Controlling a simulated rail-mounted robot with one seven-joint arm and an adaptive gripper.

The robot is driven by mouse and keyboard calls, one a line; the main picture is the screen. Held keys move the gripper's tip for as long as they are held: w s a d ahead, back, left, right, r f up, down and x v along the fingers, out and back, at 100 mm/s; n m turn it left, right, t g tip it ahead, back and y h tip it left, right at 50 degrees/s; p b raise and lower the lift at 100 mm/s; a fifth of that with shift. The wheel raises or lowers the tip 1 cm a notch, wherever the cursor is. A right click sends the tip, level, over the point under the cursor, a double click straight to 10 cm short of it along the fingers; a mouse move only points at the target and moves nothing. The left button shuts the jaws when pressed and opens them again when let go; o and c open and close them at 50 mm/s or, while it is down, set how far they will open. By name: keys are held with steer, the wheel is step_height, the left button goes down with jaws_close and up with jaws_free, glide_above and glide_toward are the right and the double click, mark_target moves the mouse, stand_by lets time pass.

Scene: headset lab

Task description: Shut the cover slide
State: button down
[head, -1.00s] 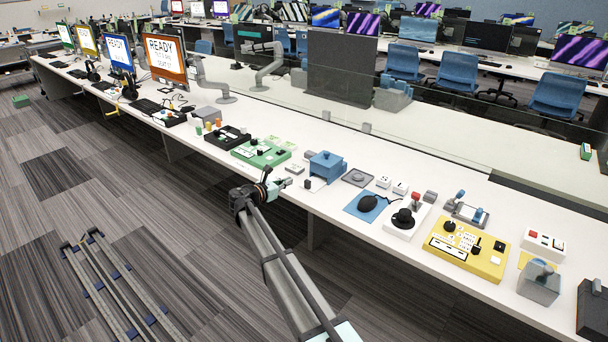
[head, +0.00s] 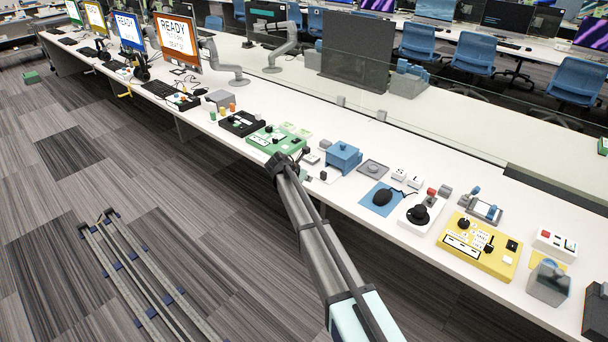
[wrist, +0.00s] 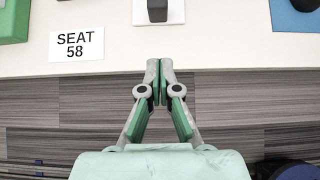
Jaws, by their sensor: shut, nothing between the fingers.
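I cannot tell for sure which part is the cover slide. A small dark block on a white plate sits at the table's front edge, at the top middle of the wrist view (wrist: 157,10); the block seems to show in the head view too (head: 323,176). My gripper (wrist: 160,82) is shut and empty.
A "SEAT 58" label (wrist: 76,46) lies left of the plate. To the right are a grey tray (head: 373,168), a mouse (head: 382,196) on a blue mat (head: 371,203), and a yellow panel (head: 460,256).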

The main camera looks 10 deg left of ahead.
mark_target(322, 177)
steer(key=p+x, duration=0.1)
steer(key=x, duration=0.4)
steer(key=shift+w+r, duration=0.15)
steer(key=shift+r, duration=0.05)
steer(key=shift+w+d+p, duration=0.6)
steer(key=shift+w+p, duration=0.05)
steer(key=shift+w, duration=0.25)
steer(key=shift+w+d+f, duration=0.1)
steer(key=shift+w+d, duration=0.25)
steer(key=shift+w, duration=0.15)
